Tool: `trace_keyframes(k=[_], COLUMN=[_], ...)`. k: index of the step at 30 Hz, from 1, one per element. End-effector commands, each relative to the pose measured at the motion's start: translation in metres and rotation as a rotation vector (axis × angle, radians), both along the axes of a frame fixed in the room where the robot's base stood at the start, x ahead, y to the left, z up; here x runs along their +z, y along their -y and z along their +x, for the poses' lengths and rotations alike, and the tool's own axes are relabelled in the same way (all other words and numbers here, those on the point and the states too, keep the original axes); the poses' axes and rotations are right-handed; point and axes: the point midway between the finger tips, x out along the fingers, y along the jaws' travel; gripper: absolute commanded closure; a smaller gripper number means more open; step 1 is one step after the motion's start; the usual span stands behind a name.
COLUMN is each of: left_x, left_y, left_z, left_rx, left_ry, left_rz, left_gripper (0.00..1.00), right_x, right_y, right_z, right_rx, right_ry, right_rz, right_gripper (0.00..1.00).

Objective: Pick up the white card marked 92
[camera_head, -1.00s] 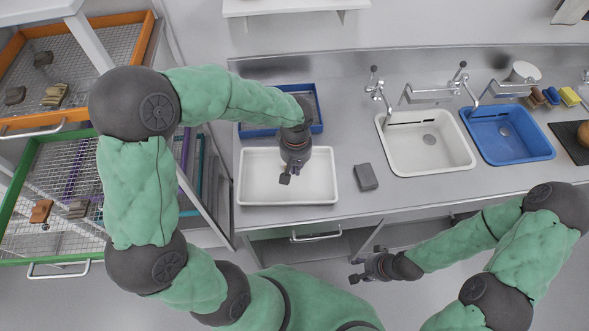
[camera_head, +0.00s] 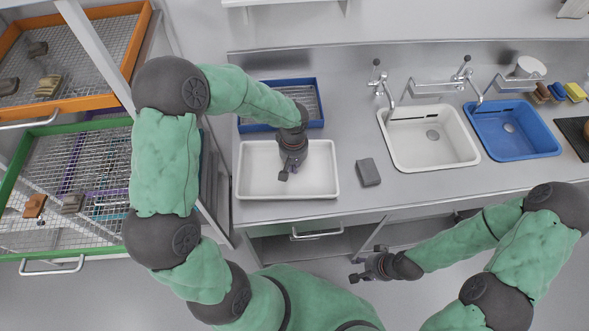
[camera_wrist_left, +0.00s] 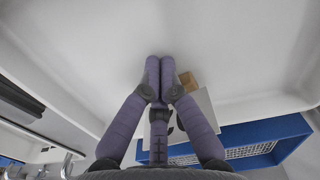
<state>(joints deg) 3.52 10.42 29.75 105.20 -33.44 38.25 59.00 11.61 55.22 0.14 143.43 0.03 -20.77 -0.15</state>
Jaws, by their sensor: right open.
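My left gripper (camera_head: 284,175) is low over the white tray (camera_head: 330,170) on the counter. In the left wrist view its purple fingers (camera_wrist_left: 160,62) are together at the tips. A pale card (camera_wrist_left: 205,104) shows behind and beside the right-hand finger. Dark marks on it are partly covered by the gripper, and I cannot read a number. A small brown piece (camera_wrist_left: 188,80) lies at the card's edge by the fingertips. I see nothing clearly held between the fingers. My right gripper (camera_head: 362,267) is open and empty, in front of the counter.
A blue tray (camera_head: 321,104) stands behind the white tray. A grey block (camera_head: 368,172) lies to the right. A white sink (camera_head: 432,150) and a blue sink (camera_head: 515,140) are further right. Orange (camera_head: 120,70) and green (camera_head: 60,128) racks with sherds stand at the left.

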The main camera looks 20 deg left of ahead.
Motion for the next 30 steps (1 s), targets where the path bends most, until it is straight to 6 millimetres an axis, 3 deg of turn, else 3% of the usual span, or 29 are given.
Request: trace_keyframes(k=[8,21,30], left_x=[0.0,0.0,0.0], left_y=[-0.001,-0.04,-0.042], left_z=[0.002,0.056,0.059], left_rx=[0.001,0.002,0.001], left_ry=[0.0,0.0,0.0], left_rz=[0.0,0.001,0.001], left_gripper=[1.0,1.0,1.0], right_x=[0.0,0.002,0.002], right_y=[0.0,0.0,0.0], right_z=[0.0,0.0,0.0], right_rx=[0.0,0.0,0.0], right_ry=[0.0,0.0,0.0], right_rz=[0.0,0.0,0.0], right_gripper=[0.58,0.58,0.58])
